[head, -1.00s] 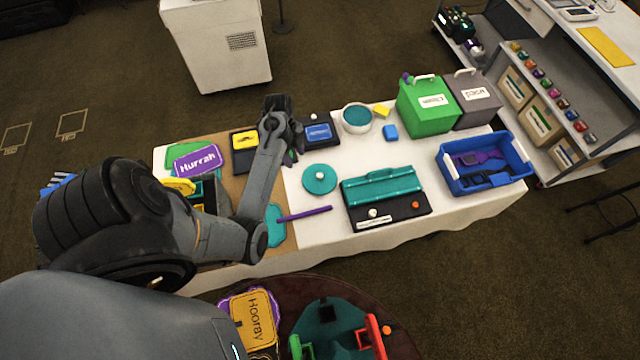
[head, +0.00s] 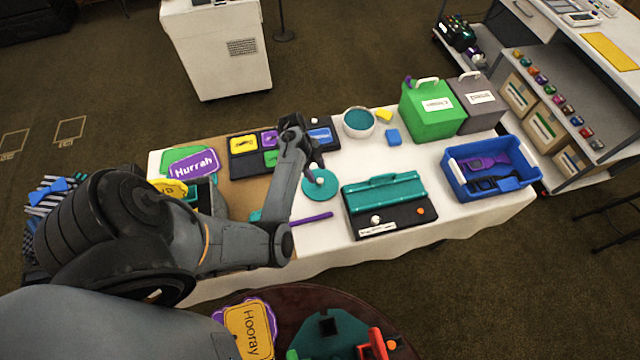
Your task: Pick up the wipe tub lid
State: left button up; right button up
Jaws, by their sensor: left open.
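The wipe tub lid (head: 325,193), a round teal disc with a small pale knob, lies flat on the white table, left of the teal case. My left gripper (head: 314,171) is open, pointing down at the lid's far part, close to the knob. I cannot tell whether the fingers touch it. The gripper and forearm hide part of the lid's upper left. The white wipe tub (head: 359,134), with teal inside, stands farther back to the right. My right gripper is not in view.
A teal-and-black case (head: 383,192) stands right of the lid, and a purple stick (head: 313,219) lies in front. A dark tray (head: 243,158) with coloured pieces lies behind my left arm. A green box (head: 429,112) and a blue bin (head: 489,189) stand to the right.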

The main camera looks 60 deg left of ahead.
aim_at(320, 180)
pick_arm(q)
jog(key=shift+x, duration=2.1)
jog(key=shift+s, duration=0.1)
grip_shut()
